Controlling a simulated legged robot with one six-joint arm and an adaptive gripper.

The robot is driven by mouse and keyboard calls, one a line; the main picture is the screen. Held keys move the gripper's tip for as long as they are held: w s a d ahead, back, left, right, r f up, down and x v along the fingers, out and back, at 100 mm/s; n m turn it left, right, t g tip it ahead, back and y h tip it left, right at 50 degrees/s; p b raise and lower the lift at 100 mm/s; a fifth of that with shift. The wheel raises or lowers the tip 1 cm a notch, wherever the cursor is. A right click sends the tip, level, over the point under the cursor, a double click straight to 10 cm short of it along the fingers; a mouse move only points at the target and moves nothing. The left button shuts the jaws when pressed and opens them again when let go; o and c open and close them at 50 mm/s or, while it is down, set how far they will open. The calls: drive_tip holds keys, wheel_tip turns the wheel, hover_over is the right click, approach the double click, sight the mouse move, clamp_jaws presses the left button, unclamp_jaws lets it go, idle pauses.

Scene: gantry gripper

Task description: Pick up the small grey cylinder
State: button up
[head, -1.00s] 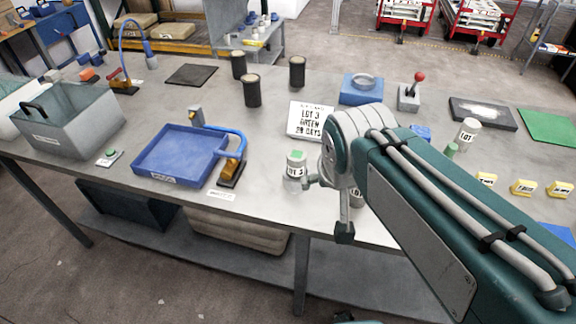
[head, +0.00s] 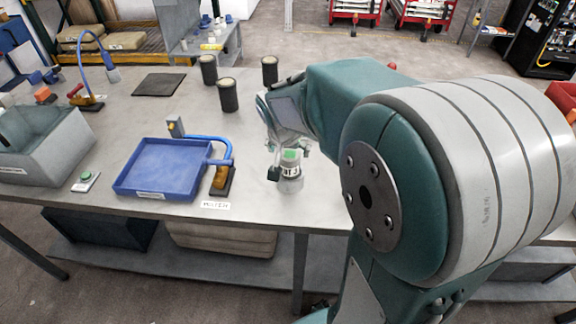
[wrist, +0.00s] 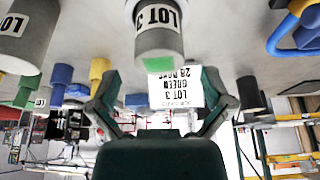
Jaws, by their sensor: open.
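A small grey cylinder (head: 290,183) with a white LOT 3 label and a green top stands upright near the table's front edge. In the wrist view, which is upside down, the cylinder (wrist: 158,42) is at the top centre. My gripper (head: 288,160) is at the cylinder's top in the head view, with a finger seen to either side. In the wrist view my gripper (wrist: 160,98) is open and empty, its fingers spread apart, with the cylinder beyond them. Contact cannot be told.
A blue tray (head: 160,170) and a blue hooked handle (head: 222,162) stand left of the cylinder. Several black cups (head: 228,95) stand behind.

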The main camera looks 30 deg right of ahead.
drive_tip(key=shift+w+a+f, duration=0.1)
drive_tip(key=shift+a+f, duration=0.05)
drive_tip(key=shift+f, duration=0.2)
drive_tip(key=x, duration=0.4)
drive_tip(key=shift+d+f, duration=0.15)
drive_tip(key=shift+d, duration=0.15)
drive_tip(key=shift+w+d+f, duration=0.1)
drive_tip(key=shift+d+f, duration=0.05)
drive_tip(key=shift+d, duration=0.05)
drive_tip(key=shift+a, duration=0.3)
drive_tip(key=c, duration=1.3)
